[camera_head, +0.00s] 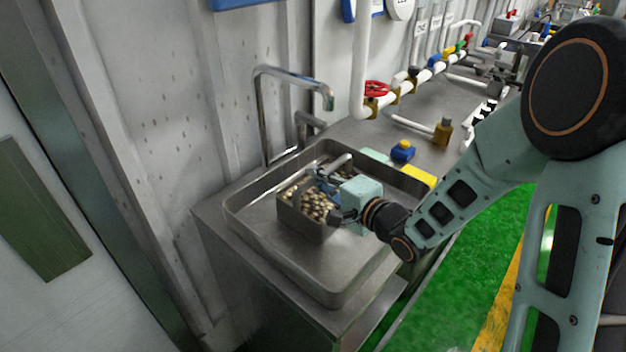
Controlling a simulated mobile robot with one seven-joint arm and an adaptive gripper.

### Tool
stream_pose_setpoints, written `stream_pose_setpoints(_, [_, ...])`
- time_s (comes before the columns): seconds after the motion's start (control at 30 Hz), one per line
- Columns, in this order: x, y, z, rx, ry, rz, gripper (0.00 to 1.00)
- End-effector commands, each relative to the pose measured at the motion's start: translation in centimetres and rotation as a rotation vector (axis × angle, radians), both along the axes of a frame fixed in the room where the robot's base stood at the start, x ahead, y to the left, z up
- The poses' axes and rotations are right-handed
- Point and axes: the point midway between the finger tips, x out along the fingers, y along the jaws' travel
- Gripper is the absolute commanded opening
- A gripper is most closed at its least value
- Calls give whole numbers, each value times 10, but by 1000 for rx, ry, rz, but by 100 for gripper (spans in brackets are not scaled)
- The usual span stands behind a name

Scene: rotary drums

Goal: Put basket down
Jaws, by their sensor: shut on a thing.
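The basket (303,225) is a small grey metal box filled with light tan pieces. It is in or just over the metal sink basin (335,291), towards the basin's left and middle. I cannot tell whether its underside touches the basin floor. My gripper (333,197) is at the basket's right side, shut on the basket. The fingertips are small and partly hidden by the gripper body and the basket.
A tall faucet (258,112) stands behind the basin at the wall. The basin's front part is clear.

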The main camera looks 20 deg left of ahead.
Motion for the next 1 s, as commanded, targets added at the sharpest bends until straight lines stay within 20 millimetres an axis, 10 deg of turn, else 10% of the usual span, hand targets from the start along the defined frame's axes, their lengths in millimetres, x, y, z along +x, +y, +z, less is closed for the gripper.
stream_pose_setpoints(0.33, [1,0,-2,2,-3,-1,0])
stream_pose_setpoints(0.5, [0,0,-2,0,0,-1,29])
stream_pose_setpoints(1.0, [-11,-19,5,-1,0,-5,29])
